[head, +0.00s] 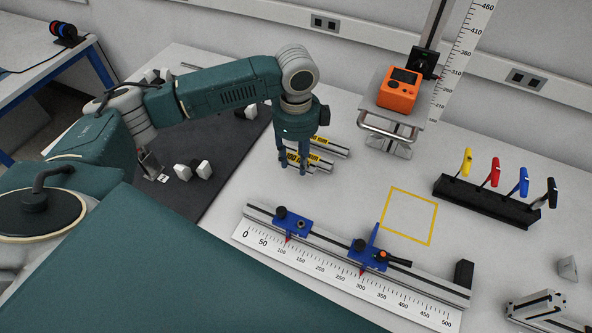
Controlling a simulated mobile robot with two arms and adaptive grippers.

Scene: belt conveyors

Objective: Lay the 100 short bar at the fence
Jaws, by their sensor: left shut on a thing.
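My left gripper (292,170) points down over the table, its fingers shut on the nearer of two short silvery bars. This held bar (318,164) has a yellow label whose readable part ends in "00"; the fingers hide part of it. I cannot tell whether it is lifted. A second bar (335,149) with a yellow label lies just behind it, partly hidden by the gripper. The fence (337,259) is a long metal rail with a ruler strip, in front and to the right of the gripper. Two blue stops with red pointers sit on it. My right gripper is not in view.
A yellow square outline (434,220) marks bare table behind the fence. A black rack (480,198) with coloured-handled tools stands right. An orange device (398,90) sits on a stand at the back. A dark mat (222,163) with small blocks lies left.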

